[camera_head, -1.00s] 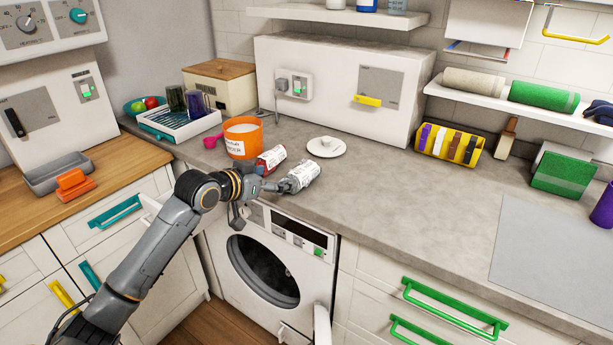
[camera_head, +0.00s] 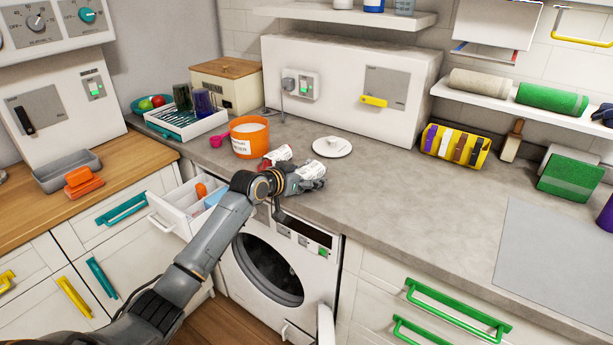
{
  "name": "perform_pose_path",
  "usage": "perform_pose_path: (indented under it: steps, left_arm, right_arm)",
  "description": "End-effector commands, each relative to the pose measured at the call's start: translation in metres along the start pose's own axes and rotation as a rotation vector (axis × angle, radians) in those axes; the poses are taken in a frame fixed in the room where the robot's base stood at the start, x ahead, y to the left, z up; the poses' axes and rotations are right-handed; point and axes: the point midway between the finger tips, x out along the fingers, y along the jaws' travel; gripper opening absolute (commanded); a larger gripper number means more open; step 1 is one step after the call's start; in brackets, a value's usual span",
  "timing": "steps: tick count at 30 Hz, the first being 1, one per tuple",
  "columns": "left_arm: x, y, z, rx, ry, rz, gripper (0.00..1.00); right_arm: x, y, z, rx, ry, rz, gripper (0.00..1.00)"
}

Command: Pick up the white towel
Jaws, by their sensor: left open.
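A pale, off-white rolled towel (camera_head: 478,83) lies on the wall shelf at the upper right, left of a green rolled towel (camera_head: 552,98). My left gripper (camera_head: 314,186) is open at the counter's front edge above the washing machine, far to the left of and below the towel. It is close to two red-and-white cans lying on the counter, a nearer one (camera_head: 312,170) and a farther one (camera_head: 279,155). I cannot tell whether it touches the nearer can. My right gripper is out of view.
An open drawer (camera_head: 168,213) stands out left of the washing machine (camera_head: 235,275), partly behind my left arm. An orange tub (camera_head: 248,148) and a white saucer (camera_head: 347,148) stand on the counter. A yellow striped holder (camera_head: 455,150) sits below the shelf. The counter's middle right is clear.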

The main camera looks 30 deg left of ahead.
Motion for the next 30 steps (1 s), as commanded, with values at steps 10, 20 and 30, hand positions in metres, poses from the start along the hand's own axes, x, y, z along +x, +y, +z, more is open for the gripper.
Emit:
perform_pose_path:
  steps: [10,20,30]
  left_arm:
    - [0.000,0.000,0.001,0.000,-0.001,0.000,0.40]
    - [-0.001,0.000,0.000,0.000,0.000,0.000,0.22]
    - [-0.008,0.000,-0.019,0.002,0.004,0.000,0.22]
  right_arm:
    - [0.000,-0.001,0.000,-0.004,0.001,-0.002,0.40]
    - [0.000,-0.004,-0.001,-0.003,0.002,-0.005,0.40]
    - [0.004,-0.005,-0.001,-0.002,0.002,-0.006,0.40]
